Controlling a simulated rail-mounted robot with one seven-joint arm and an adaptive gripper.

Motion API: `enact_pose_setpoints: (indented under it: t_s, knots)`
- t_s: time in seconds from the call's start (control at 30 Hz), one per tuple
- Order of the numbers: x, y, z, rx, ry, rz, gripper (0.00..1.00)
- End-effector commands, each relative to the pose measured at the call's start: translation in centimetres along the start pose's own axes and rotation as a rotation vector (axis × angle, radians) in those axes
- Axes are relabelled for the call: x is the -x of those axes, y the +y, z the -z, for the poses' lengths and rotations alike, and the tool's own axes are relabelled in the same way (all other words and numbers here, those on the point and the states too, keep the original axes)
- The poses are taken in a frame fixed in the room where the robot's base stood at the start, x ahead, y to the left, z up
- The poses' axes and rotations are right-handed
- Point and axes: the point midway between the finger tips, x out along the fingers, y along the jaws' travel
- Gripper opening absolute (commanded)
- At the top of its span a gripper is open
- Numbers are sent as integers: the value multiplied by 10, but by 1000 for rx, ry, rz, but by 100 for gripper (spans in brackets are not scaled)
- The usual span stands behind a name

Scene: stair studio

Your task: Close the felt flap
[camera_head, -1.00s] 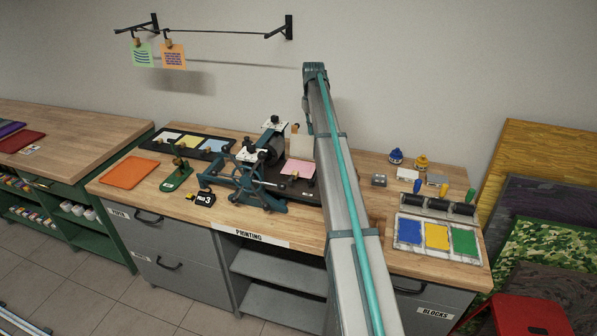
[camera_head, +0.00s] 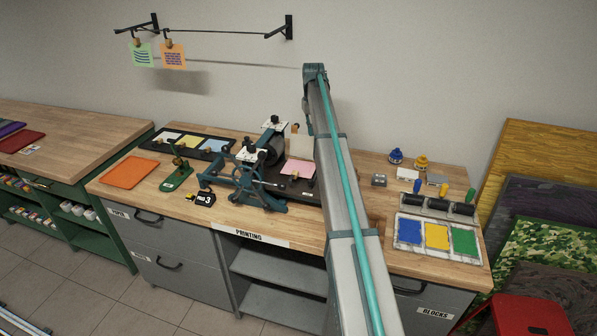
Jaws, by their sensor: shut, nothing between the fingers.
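A press (camera_head: 262,165) with a dark roller and teal frame stands on the wooden bench. A pink sheet (camera_head: 296,168) lies on its dark bed (camera_head: 287,184). A cream panel (camera_head: 301,146), which looks like the felt flap, stands raised behind the pink sheet. My arm passes close to its right side in the picture and may hide part of it. My arm rises from the lower right to a joint above the bench. Its far end bends down behind the upper link, so my gripper does not show.
Left of the press are a green stand (camera_head: 177,175), an orange sheet (camera_head: 130,172) and a black counter (camera_head: 201,198) marked 3. Ink tray (camera_head: 437,236), rollers and small jars (camera_head: 395,156) occupy the right side. A line with clipped cards (camera_head: 174,56) hangs on the wall.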

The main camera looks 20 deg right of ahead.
Motion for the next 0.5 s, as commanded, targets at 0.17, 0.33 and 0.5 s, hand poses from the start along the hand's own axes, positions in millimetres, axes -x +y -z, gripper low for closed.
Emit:
enact_pose_setpoints:
  t_s: [0.17,0.33,0.5]
  knots:
    - [-8,0,0,0,-1,0,0]
    - [-14,0,0,0,0,0,0]
    - [-20,0,0,0,0,0,0]
